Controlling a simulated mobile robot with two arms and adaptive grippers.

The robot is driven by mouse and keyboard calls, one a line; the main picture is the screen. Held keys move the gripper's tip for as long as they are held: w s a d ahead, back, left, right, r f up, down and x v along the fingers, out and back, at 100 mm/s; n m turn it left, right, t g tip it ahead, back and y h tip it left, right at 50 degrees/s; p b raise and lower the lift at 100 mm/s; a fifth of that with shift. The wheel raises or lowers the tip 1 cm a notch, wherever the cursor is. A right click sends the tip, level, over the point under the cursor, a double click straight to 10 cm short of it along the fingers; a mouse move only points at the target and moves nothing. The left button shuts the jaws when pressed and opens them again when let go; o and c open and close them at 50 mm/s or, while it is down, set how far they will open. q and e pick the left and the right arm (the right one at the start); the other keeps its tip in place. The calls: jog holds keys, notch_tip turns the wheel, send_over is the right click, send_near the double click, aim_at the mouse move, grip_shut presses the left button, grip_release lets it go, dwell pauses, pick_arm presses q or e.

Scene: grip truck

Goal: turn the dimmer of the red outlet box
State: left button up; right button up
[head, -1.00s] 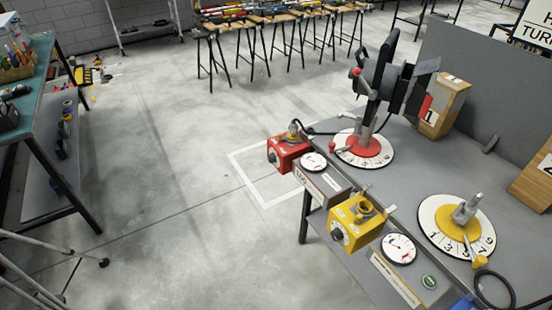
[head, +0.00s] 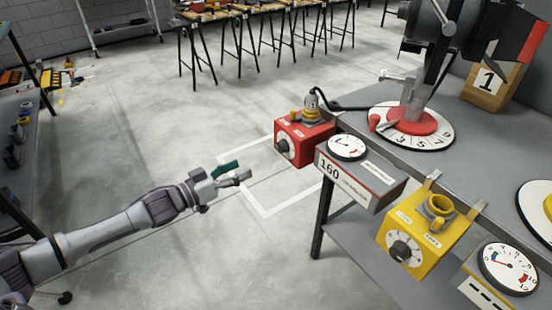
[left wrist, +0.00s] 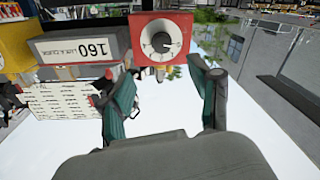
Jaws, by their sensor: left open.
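The red outlet box (head: 303,139) hangs at the table's front left edge, with a yellow-and-grey plug and black cable on top. Its dark round dimmer knob (head: 284,147) is on the front face. In the left wrist view the red box (left wrist: 161,40) appears upside down, its dimmer (left wrist: 161,42) straight ahead between the fingers. My left gripper (head: 237,173) is open and empty, left of and a little below the box, apart from it. In the wrist view its two teal-padded fingers (left wrist: 165,88) stand wide apart. My right gripper is not in view.
A grey meter box reading 160 (head: 360,176) and a yellow outlet box (head: 429,225) stick out from the table edge right of the red box. A clamped tool stands on a red-centred dial (head: 440,138). The floor around my left arm is clear.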

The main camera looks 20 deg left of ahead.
aim_at(279, 150)
pick_arm(q)
jog(key=b+x, duration=0.1)
jog(key=x, duration=1)
jog(key=shift+w+f, duration=0.1)
jog(key=shift+w, duration=0.15)
jog(key=shift+w+d, duration=0.45)
jog(key=shift+w, duration=0.15)
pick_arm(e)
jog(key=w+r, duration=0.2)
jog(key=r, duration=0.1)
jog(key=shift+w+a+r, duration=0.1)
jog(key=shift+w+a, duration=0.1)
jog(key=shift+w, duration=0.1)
pick_arm(q)
jog(key=shift+c, duration=0.2)
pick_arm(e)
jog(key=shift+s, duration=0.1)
pick_arm(q)
jog(key=c, duration=1.1)
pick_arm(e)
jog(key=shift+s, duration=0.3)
